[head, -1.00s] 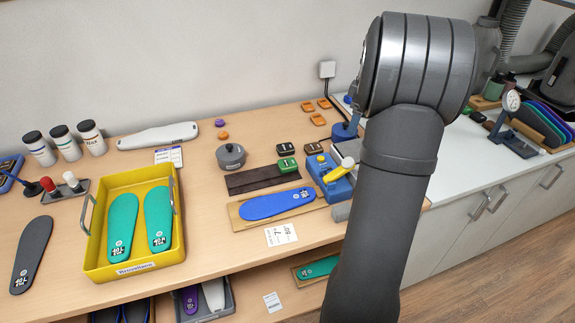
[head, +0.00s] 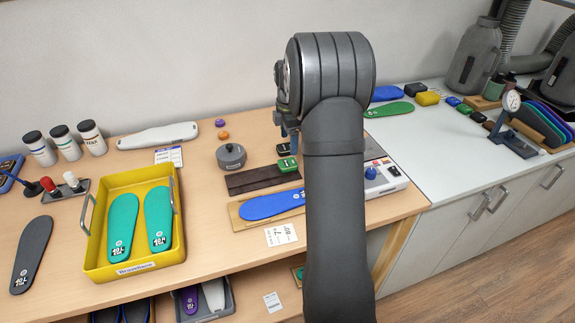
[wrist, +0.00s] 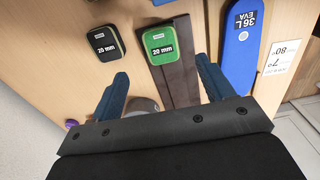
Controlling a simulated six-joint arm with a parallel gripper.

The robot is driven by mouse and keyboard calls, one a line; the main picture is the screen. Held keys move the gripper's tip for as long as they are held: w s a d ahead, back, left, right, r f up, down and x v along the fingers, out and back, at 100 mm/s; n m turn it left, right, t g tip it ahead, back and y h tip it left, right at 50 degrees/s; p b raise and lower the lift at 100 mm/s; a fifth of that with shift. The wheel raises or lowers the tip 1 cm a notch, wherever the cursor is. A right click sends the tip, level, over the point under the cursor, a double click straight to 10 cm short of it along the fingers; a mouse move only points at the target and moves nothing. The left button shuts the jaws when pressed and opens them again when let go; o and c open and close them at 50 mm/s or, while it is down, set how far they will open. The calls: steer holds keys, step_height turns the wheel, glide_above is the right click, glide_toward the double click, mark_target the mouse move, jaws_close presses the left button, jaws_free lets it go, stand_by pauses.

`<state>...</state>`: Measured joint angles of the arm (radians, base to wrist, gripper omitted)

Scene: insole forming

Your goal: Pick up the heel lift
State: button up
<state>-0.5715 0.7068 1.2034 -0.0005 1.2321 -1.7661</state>
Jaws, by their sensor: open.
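Two small blocks that look like heel lifts lie on the wooden table, one black and one green. Both labels read "20 mm" in the wrist view. The black block (head: 284,149) is behind the green block (head: 287,164) in the head view. In the wrist view the black one (wrist: 103,41) is left of the green one (wrist: 160,45). My gripper (wrist: 161,70) is open and empty, its two blue fingers spread apart. The green block appears just beyond the gap between the fingertips, and the black one beyond the left finger. In the head view my arm partly hides this area.
A blue insole (head: 268,205) rests on a board in front. A grey round pot (head: 231,157) stands to the left. A yellow tray (head: 146,268) holds two teal insoles. My arm hides the table's right part.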

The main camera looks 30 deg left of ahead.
mark_target(288, 163)
steer(key=f, duration=0.8)
steer(key=shift+s+a+f, duration=0.1)
steer(key=shift+s+f, duration=0.15)
steer(key=shift+f, duration=0.05)
steer(key=c, duration=1)
